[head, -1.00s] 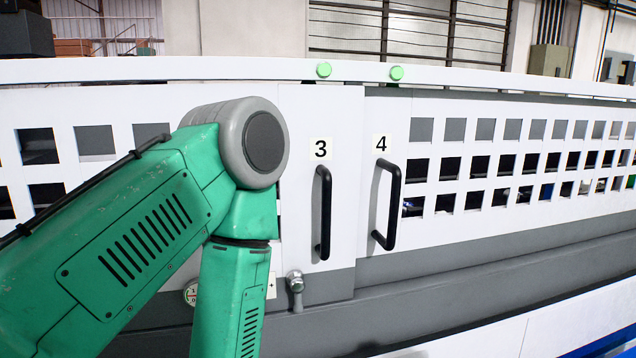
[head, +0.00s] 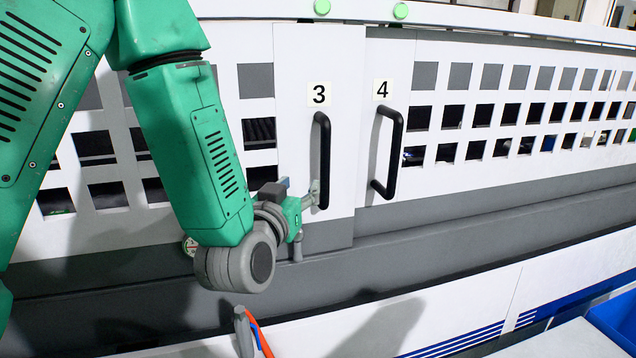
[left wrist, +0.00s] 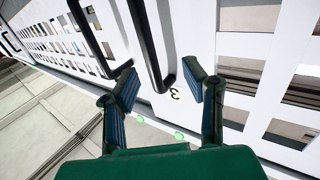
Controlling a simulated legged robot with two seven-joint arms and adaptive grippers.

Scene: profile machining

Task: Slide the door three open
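Door three (head: 290,120) is a white panel marked 3, with square windows to its left. Its right edge stands against door four (head: 375,55). Its black upright handle (head: 324,150) is near that edge. My left gripper (head: 314,194) is at the lower end of this handle, coming from the left. In the left wrist view my left gripper (left wrist: 162,78) has its fingers apart, with the door three handle (left wrist: 151,50) between them; neither finger is clearly pressed on it. My right gripper is not seen.
Door four's black handle (head: 390,155) stands close to the right of handle three. A grey ledge (head: 450,225) runs below the doors. A grey post with an orange and blue piece (head: 245,330) rises at the bottom. A blue bin (head: 615,318) is at the lower right.

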